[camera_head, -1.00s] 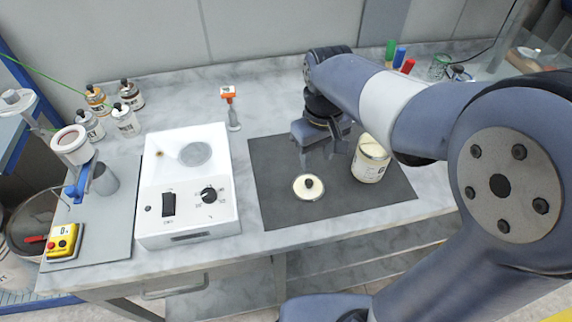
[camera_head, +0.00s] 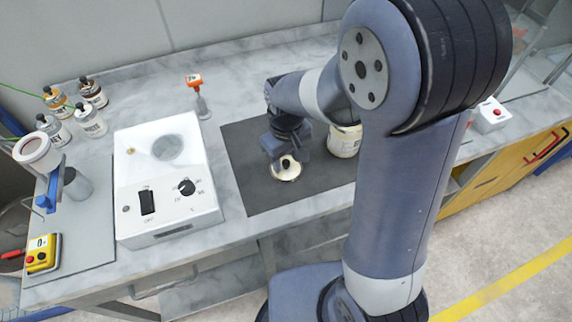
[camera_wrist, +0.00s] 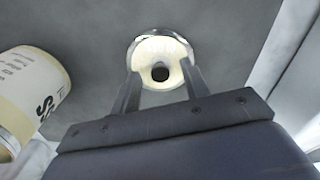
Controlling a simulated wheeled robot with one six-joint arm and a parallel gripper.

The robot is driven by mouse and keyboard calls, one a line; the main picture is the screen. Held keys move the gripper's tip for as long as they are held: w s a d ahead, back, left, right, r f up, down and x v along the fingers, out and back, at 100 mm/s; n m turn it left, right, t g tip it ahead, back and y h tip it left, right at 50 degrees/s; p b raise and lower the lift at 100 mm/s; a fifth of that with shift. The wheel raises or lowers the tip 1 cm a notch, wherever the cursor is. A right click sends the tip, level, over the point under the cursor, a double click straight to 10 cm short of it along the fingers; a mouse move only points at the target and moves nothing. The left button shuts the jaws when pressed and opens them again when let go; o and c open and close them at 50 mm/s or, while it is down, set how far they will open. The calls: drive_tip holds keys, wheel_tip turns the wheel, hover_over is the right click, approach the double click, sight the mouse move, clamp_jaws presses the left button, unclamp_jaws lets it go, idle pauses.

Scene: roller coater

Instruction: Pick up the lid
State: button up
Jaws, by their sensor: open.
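The lid (camera_head: 287,172) is a round cream disc with a silver rim and a black knob in its middle. It lies on the dark grey mat (camera_head: 262,197). In the wrist view the lid (camera_wrist: 174,50) shows just beyond my fingertips, its black knob in line with the gap between them. My gripper (camera_wrist: 158,88) is open and empty, with one finger on each side of that gap. In the head view my gripper (camera_head: 286,158) is low over the lid and partly covers it. Whether the fingers touch the lid cannot be told.
A cream labelled can (camera_head: 344,143) stands close on the right of my gripper; the can (camera_wrist: 28,95) is at the left in the wrist view. A white hotplate (camera_head: 166,215) stands left of the mat. Several small bottles (camera_head: 91,122) stand at the back left.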

drive_tip(key=shift+f, duration=0.2)
drive_tip(key=shift+c, duration=0.5)
clamp_jaws()
